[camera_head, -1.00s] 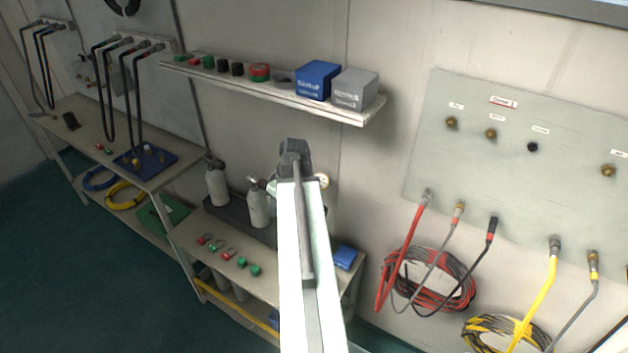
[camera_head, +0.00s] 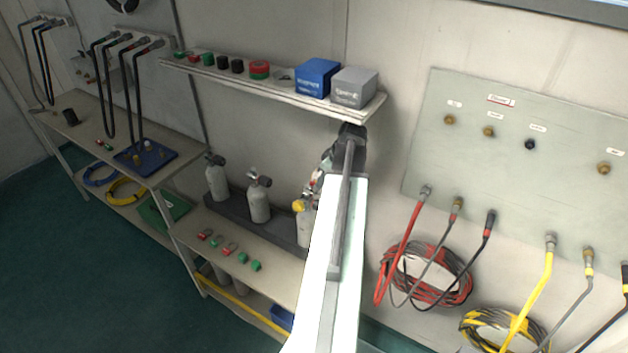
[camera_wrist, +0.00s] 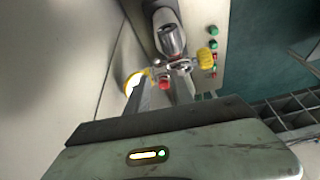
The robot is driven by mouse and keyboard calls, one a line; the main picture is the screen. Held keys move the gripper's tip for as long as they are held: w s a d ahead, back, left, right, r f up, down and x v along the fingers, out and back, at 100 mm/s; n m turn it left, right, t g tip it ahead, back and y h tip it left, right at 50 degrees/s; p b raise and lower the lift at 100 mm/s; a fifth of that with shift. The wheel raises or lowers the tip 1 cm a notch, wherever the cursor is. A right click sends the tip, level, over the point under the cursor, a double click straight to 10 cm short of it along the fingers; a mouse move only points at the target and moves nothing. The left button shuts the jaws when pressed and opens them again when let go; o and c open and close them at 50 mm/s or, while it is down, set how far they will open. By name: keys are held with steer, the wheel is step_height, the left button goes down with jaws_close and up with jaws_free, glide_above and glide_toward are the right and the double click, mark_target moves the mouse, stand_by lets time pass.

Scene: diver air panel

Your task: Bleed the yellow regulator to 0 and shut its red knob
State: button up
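In the wrist view the yellow regulator sits by the grey valve of a white cylinder (camera_wrist: 170,40). Its yellow knob (camera_wrist: 207,58) is to the right and a yellow-rimmed gauge (camera_wrist: 133,82) to the left. The small red knob (camera_wrist: 164,85) shows between the fingers of my gripper (camera_wrist: 160,88). The fingers look apart, with the red knob near their tips; contact is unclear. In the head view the yellow knob (camera_head: 299,206) shows left of my arm, at the cylinder (camera_head: 304,232). My arm hides most of the regulator and my gripper there.
Two more cylinders (camera_head: 259,204) stand left in a dark rack (camera_head: 282,233) on the bench. Red and green fittings (camera_head: 230,249) lie in front. A shelf (camera_head: 290,98) with boxes runs above. Hoses hang from the panel (camera_head: 480,160) at right.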

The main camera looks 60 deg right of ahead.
mark_target(313, 182)
steer(key=w, duration=0.4)
steer(key=shift+d+f+b, duration=0.25)
steer(key=shift+f+b, duration=0.1)
steer(key=shift+f, duration=0.05)
steer(key=shift+w+f+b, duration=0.1)
steer(key=shift+f+b, duration=0.65)
steer(key=shift+b, duration=0.05)
steer(key=shift+w+f+b, duration=0.2)
steer(key=shift+f+b, duration=0.1)
jaws_close()
